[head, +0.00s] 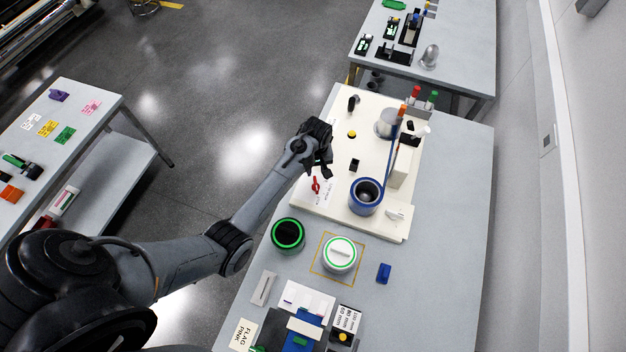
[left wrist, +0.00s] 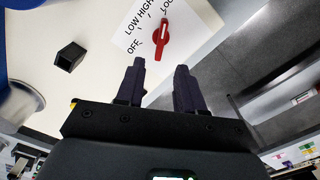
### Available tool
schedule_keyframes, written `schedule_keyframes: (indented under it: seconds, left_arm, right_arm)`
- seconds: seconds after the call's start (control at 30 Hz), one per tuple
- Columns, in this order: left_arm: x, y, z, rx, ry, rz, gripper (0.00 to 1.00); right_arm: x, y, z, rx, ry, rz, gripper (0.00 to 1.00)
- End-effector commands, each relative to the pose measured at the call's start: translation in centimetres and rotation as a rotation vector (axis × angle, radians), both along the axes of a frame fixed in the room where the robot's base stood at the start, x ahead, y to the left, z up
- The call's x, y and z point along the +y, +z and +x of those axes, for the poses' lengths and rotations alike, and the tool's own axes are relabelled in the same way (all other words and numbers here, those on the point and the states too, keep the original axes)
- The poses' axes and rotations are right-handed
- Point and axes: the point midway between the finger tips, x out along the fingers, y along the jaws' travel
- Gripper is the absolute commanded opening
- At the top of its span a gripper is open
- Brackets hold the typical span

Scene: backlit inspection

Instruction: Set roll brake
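A red brake knob (left wrist: 162,40) sits on a white dial card (left wrist: 185,28) marked OFF, LOW, HIGH and a cut-off word starting "LOC". The knob's long axis runs roughly toward the "LOC" mark; I cannot tell which end is the pointer. In the head view the red knob (head: 315,186) lies near the left edge of the cream board (head: 335,142). My left gripper (left wrist: 160,68) is open and empty, its two fingers apart just short of the knob. In the head view my left gripper (head: 324,160) hangs over the board. My right gripper is not in view.
A blue-rimmed cup (head: 366,196) stands right of the knob, by a tall blue post (head: 392,152). A small black square holder (head: 354,165) is nearer. A green-ringed black pot (head: 288,235) and a white-lidded pot (head: 340,254) stand in front. The table's right side is clear.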

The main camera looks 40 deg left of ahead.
Motion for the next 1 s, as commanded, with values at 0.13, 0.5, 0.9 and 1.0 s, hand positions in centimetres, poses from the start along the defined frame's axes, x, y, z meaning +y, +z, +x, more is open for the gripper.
schedule_keyframes:
  seconds: [0.13, 0.5, 0.9, 1.0]
  left_arm:
    - [0.0, -2.5, -0.1, 0.004, -0.002, -0.001, 0.37]
    - [0.0, -7.5, -0.1, 0.001, -0.002, 0.001, 0.37]
    - [0.0, -8.5, -0.1, -0.001, -0.003, 0.001, 0.37]
    - [0.0, -8.5, -0.1, -0.001, -0.003, 0.001, 0.34]
  right_arm:
    - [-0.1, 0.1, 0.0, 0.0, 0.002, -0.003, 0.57]
    - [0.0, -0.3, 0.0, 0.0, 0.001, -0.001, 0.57]
    - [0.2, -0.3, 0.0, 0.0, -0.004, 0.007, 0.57]
    - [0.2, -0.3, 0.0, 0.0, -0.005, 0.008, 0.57]
